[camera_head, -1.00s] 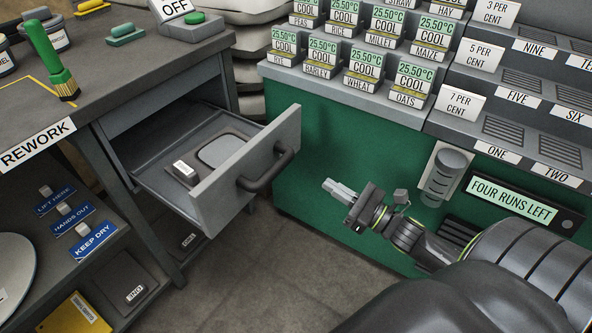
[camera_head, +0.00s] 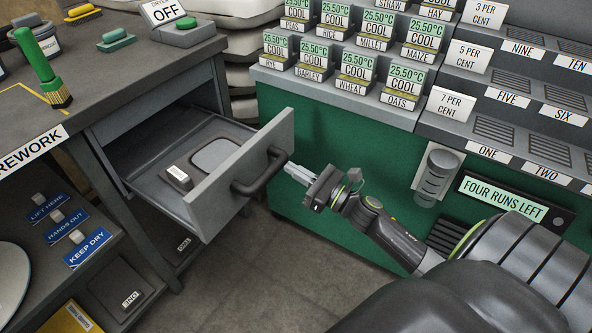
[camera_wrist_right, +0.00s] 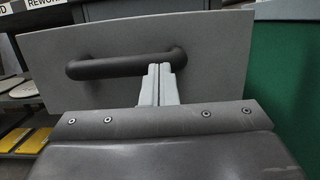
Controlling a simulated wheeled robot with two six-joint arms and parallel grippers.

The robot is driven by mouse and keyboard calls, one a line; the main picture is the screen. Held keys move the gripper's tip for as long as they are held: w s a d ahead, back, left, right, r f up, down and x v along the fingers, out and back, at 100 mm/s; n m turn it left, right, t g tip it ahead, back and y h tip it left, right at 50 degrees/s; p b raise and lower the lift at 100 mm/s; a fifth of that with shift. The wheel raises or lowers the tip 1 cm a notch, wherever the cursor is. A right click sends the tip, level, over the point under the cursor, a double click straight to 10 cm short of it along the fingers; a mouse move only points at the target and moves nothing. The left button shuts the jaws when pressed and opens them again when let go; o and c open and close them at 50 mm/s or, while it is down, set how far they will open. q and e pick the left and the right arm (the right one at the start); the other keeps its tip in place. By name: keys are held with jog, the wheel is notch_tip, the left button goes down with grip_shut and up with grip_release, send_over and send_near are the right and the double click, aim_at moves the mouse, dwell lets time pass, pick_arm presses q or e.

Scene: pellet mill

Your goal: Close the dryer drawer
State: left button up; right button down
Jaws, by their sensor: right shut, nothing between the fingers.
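The dryer drawer (camera_head: 245,172) is pulled out from under the grey bench, with its dark bar handle (camera_head: 262,174) on the front panel. In the right wrist view the drawer front (camera_wrist_right: 215,60) fills most of the picture, and the handle (camera_wrist_right: 125,64) lies across it. My right gripper (camera_head: 290,168) is shut and empty. Its fingertips (camera_wrist_right: 158,68) overlap the right end of the handle in the wrist view. In the head view they are just right of the handle; I cannot tell whether they touch it. My left gripper is not in view.
Inside the drawer are a small labelled block (camera_head: 179,178) and a flat grey plate (camera_head: 215,155). The green cabinet (camera_head: 330,135) stands close behind my right arm. A shelf with blue signs (camera_head: 87,246) is at left. Bare floor (camera_head: 240,285) shows below the drawer.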

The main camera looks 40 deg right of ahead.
aim_at(265, 158)
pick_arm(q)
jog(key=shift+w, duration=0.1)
pick_arm(e)
jog(key=shift+w+a, duration=0.1)
jog(key=shift+w, duration=0.05)
